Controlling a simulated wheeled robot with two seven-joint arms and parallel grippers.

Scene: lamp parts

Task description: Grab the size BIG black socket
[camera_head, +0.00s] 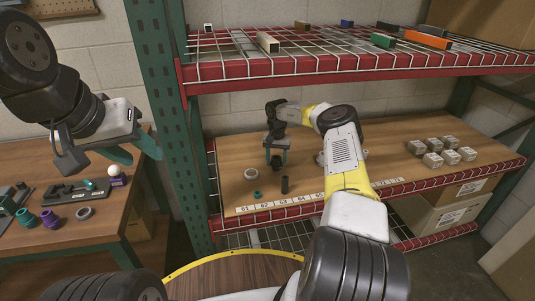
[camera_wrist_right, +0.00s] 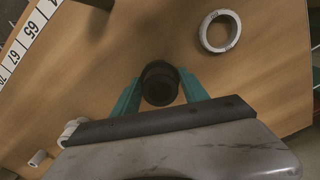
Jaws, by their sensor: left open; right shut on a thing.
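A black cylindrical socket (camera_wrist_right: 160,82) sits between the teal fingers of my right gripper (camera_wrist_right: 161,92) in the right wrist view, its round open end facing the camera. The right gripper (camera_head: 276,157) is shut on it over the wooden shelf in the head view, where the socket is mostly hidden by the fingers. No size marking is readable on either. My left gripper (camera_head: 135,150) is open and empty above the left table.
A green post (camera_head: 165,100) separates the left table.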

